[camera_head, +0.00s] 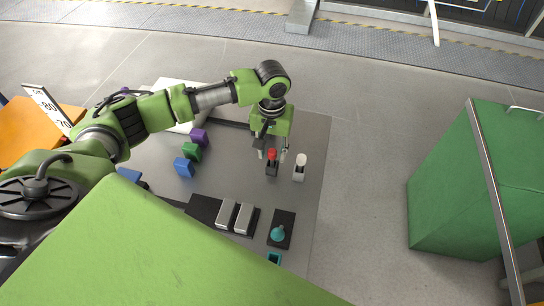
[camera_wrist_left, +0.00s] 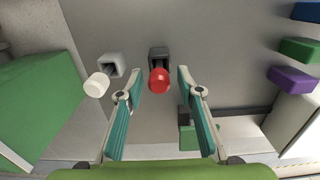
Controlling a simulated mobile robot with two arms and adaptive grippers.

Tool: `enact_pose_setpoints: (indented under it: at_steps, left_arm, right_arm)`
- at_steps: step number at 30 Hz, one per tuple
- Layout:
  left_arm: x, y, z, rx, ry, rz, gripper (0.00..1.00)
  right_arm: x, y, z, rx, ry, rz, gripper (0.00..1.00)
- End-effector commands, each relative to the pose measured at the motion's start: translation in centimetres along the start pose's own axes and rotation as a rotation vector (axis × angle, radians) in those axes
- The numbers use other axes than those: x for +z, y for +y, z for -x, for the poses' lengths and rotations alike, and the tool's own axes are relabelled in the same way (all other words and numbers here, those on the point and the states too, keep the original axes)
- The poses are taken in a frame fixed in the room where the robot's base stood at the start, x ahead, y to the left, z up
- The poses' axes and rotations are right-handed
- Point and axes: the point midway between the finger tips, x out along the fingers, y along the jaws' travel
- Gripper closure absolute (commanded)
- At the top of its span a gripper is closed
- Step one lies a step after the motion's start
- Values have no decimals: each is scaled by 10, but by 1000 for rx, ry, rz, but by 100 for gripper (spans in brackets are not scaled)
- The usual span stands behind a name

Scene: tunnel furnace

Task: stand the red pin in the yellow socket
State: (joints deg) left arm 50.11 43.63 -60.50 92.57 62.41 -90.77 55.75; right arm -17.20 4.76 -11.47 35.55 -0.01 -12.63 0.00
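A red pin (camera_head: 272,154) stands in a dark grey socket (camera_head: 271,170) on the grey table. In the left wrist view the red pin (camera_wrist_left: 159,80) shows its round top, with the dark socket (camera_wrist_left: 158,53) behind it. My left gripper (camera_head: 272,156) is over the pin from above, and its two fingers are open on either side of it. Gaps show between the fingers and the pin in the left wrist view. I see no yellow socket in either view. My right gripper is not in view.
A white pin (camera_head: 301,160) in a white socket (camera_head: 298,174) stands close by on the right. A teal pin (camera_head: 278,234) stands on a black plate in front. Blue (camera_head: 183,167), green (camera_head: 191,151) and purple (camera_head: 198,136) blocks sit at left. Two metallic blocks (camera_head: 244,218) lie in front.

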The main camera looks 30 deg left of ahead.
Motion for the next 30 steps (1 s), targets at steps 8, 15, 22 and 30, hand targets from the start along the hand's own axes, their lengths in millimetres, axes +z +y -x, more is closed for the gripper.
enact_pose_setpoints:
  at_steps: [8,15,22,30]
  left_arm:
    - [-1,1,60,2,4,-1,66]
    - [0,1,89,2,1,0,66]
    - [0,1,94,1,0,0,66]
    - [0,1,93,1,0,0,66]
  right_arm:
    - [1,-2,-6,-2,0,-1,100]
    - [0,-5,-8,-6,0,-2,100]
    - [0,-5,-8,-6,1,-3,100]
    - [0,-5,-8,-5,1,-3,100]
